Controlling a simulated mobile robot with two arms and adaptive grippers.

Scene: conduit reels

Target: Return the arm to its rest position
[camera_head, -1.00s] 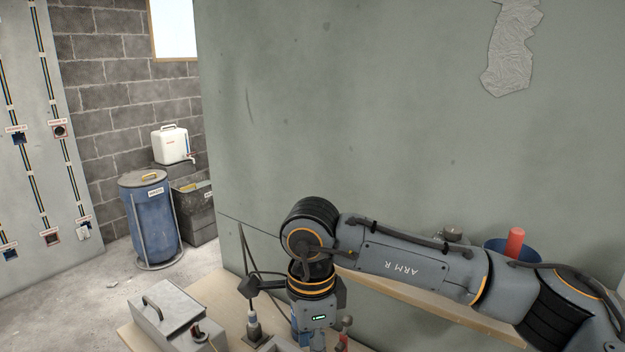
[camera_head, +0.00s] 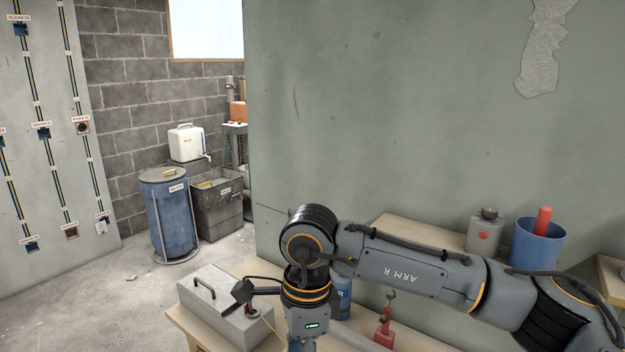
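My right arm (camera_head: 405,270), labelled ARM R, comes in from the right and bends down at the elbow above the wooden bench. Its lower end (camera_head: 303,322) leaves the bottom edge of the view, so the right gripper's fingers are hidden. My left arm and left gripper do not show.
A grey metal box (camera_head: 222,308) with a handle stands on the bench near the arm's lower end. A red tool (camera_head: 384,332) and a blue container (camera_head: 341,297) are close by. A grey canister (camera_head: 484,234) and blue bucket (camera_head: 537,246) stand behind the arm.

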